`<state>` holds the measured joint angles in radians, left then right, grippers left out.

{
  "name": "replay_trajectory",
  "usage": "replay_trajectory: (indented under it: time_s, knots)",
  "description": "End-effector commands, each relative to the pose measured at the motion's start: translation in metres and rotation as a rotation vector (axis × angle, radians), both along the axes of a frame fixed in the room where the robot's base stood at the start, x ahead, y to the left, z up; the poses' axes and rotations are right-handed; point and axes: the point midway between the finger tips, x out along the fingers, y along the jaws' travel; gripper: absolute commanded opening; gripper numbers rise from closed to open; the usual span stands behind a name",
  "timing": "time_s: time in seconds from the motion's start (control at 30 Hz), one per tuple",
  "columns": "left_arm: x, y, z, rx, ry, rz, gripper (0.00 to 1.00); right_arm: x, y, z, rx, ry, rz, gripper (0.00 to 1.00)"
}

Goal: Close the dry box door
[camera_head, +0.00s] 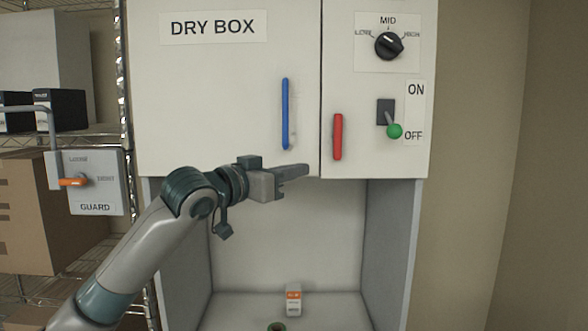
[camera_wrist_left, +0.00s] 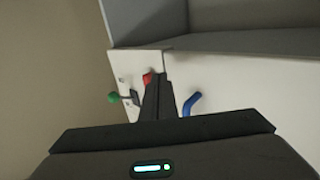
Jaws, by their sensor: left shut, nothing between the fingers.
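The dry box door (camera_head: 220,90) is the wide white panel under the "DRY BOX" label, with a blue vertical handle (camera_head: 286,114) near its right edge. It looks about flush with the panel beside it; I cannot tell whether a small gap remains. My left gripper (camera_head: 302,170) is shut and empty in front of the door's lower right corner, below the blue handle. In the left wrist view its fingers (camera_wrist_left: 158,98) lie between the red handle (camera_wrist_left: 147,78) and the blue handle (camera_wrist_left: 191,104). Contact with the door cannot be seen. My right gripper is not in view.
Right of the door are a red handle (camera_head: 337,137), a black dial (camera_head: 389,45) and a green-tipped ON/OFF lever (camera_head: 394,130). An open bay below holds a small orange-and-white item (camera_head: 293,299). A GUARD box (camera_head: 95,190) and shelving stand at left.

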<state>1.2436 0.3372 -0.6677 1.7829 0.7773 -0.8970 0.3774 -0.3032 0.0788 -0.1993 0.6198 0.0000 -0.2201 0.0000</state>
Motion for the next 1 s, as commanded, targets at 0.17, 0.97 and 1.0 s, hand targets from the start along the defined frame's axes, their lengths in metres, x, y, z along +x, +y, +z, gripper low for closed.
replay_trajectory:
  time_s: [0.17,0.97,1.0]
  knots:
    - [-0.015,0.0,-0.002,0.001,-0.002,-0.002,0.0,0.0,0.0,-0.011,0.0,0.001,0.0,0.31]
    - [-0.1,0.0,-0.001,0.001,0.001,-0.001,0.0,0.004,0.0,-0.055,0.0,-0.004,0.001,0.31]
    - [-0.1,0.0,-0.001,0.001,0.001,-0.001,0.0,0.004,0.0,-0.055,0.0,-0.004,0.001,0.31]
